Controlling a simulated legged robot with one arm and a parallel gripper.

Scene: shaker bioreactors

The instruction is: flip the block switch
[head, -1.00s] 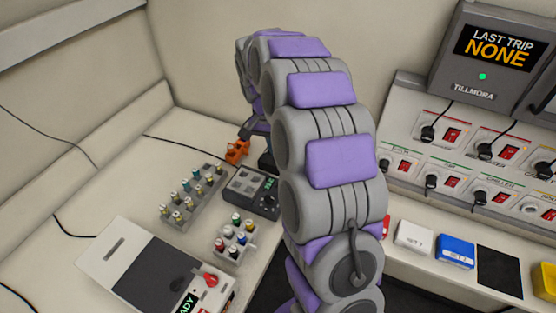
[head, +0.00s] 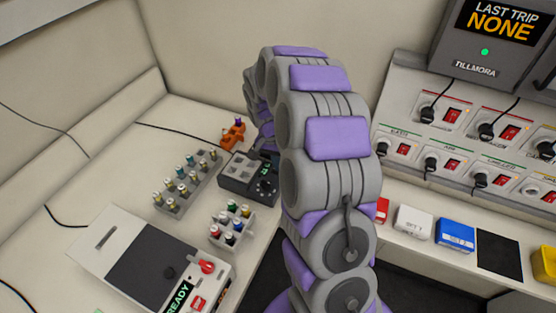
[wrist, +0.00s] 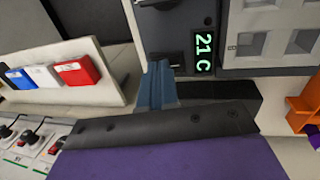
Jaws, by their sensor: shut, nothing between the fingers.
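The block (head: 250,180), a dark grey unit with a light well plate, a small display and a round dial, sits on the left bench in the head view. In the wrist view the block (wrist: 226,75) shows a green "21 C" display and pale square wells, with part of the dial at the top edge. My gripper (wrist: 158,75) has blue fingers, shut and empty, at the block's near side below and left of the display. I cannot tell whether they touch it. In the head view my arm hides the gripper.
An orange holder (head: 233,133) stands just behind the block. Vial racks (head: 187,181) (head: 232,226) stand left of and in front of it. A grey-white device (head: 150,262) reading "READY" is nearer. A panel of red switches (head: 460,130) and coloured boxes (head: 455,235) are at right.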

